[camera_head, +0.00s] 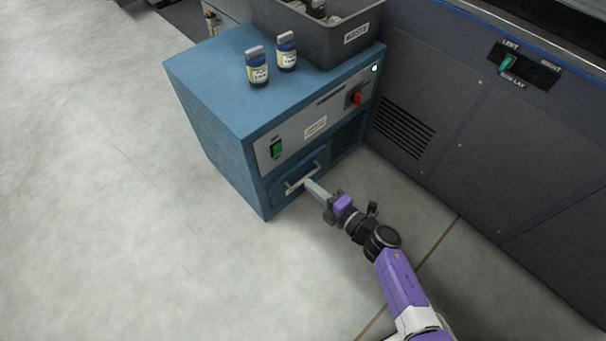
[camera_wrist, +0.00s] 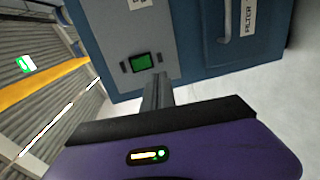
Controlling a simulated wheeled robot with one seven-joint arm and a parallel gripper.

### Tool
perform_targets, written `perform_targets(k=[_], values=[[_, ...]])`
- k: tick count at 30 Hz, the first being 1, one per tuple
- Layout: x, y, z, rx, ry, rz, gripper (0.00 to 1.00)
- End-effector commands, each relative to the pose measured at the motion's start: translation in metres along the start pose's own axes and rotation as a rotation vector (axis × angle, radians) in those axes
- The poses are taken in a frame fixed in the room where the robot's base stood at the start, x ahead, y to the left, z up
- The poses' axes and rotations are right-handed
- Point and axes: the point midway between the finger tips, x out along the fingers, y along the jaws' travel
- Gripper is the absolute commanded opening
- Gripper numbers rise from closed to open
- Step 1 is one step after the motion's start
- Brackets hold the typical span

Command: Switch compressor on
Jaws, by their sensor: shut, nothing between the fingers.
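The compressor is a blue box unit (camera_head: 215,85) with a grey control panel on its front. A green switch (camera_head: 276,149) sits at the left end of the panel; in the wrist view the green switch (camera_wrist: 141,63) is just beyond my fingertips. A red switch (camera_head: 356,98) and a small lit green lamp (camera_head: 375,69) are at the panel's right end. My gripper (camera_head: 309,184) is shut and empty in front of the lower drawer handle, below and right of the green switch in the head view. Its shut fingers (camera_wrist: 157,85) point toward the panel. Contact cannot be told.
The drawer handle (camera_wrist: 228,18) has a label beside it. Two bottles (camera_head: 257,67) and a grey bin (camera_head: 300,32) stand on the unit's top. A dark machine (camera_head: 440,90) with a teal switch (camera_head: 506,64) stands to the right. The floor (camera_head: 120,220) at left is clear.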

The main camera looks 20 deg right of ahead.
Motion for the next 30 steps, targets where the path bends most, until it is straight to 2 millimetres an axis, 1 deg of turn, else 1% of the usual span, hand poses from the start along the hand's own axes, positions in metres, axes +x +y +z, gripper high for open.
perform_targets(k=[1, 3, 8, 26, 28, 29, 30], values=[[-0.007, -0.001, 0.001, 0.001, -0.002, -0.001, 0.0], [-0.013, -0.003, 0.001, 0.001, -0.001, 0.0, 0.0], [-0.019, -0.004, 0.001, 0.0, -0.001, 0.001, 0.0], [-0.019, -0.005, 0.001, 0.008, -0.002, 0.0, 0.0], [-0.019, -0.005, 0.005, 0.046, -0.02, -0.001, 0.0], [-0.019, 0.0, 0.01, 0.071, -0.037, 0.009, 0.0], [-0.017, 0.009, 0.017, 0.099, -0.056, 0.028, 0.0]])
